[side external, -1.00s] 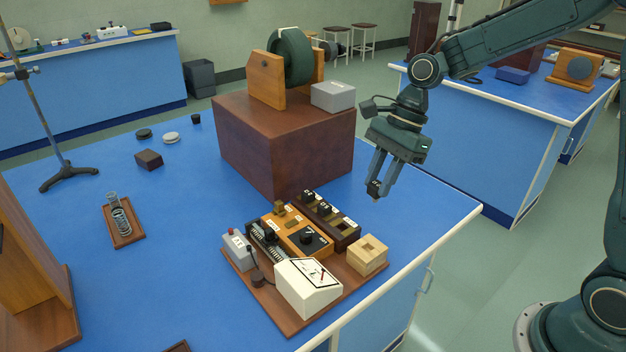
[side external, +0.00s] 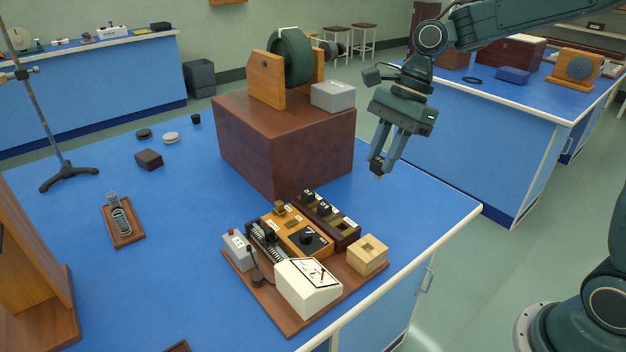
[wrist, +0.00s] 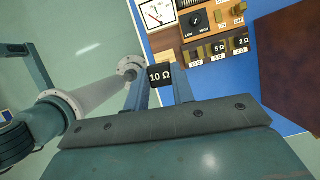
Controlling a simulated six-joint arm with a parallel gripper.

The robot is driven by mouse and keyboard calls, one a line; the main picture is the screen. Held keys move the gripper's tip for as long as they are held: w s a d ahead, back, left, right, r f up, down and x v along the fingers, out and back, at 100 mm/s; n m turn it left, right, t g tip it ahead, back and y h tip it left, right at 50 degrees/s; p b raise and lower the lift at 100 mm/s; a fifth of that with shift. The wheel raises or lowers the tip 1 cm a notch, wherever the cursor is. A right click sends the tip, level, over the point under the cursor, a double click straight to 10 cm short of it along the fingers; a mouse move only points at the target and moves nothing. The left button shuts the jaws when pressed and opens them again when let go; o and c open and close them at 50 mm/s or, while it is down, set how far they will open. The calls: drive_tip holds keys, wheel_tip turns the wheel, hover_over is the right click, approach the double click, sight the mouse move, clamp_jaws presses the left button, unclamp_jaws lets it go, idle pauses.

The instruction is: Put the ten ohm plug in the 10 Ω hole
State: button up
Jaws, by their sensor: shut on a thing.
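My gripper (side external: 380,167) is shut on the ten ohm plug (wrist: 161,76), a black block with a white "10 Ω" label facing the wrist camera. In the side view the plug's small tip (side external: 379,176) shows below the fingers, in the air beyond the board. The dark brown plug box (side external: 334,228) holds black plugs; the wrist view shows ones marked 5 Ω (wrist: 219,48) and 2 Ω (wrist: 240,42). An empty hole (wrist: 193,57) is at the box's end beside the 5 Ω plug. The plug is apart from the box.
On the brown board (side external: 290,318) are a white meter (side external: 308,288), an orange switch unit (side external: 300,238) and a pale wooden block (side external: 368,255). A large brown box (side external: 285,145) stands behind the plug box. Blue bench top is clear to the right.

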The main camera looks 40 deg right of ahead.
drive_tip(key=shift+w, duration=0.15)
drive_tip(key=w+n, duration=0.1)
drive_tip(key=w, duration=0.7)
drive_tip(key=shift+r, duration=0.15)
wheel_tip(320, 180, down, 16)
drive_tip(key=shift+r, duration=0.1)
idle(0.6)
drive_tip(key=shift+f, duration=2.1)
drive_tip(key=shift+f, duration=0.2)
drive_tip(key=o, duration=1)
drive_tip(key=shift+c, duration=0.2)
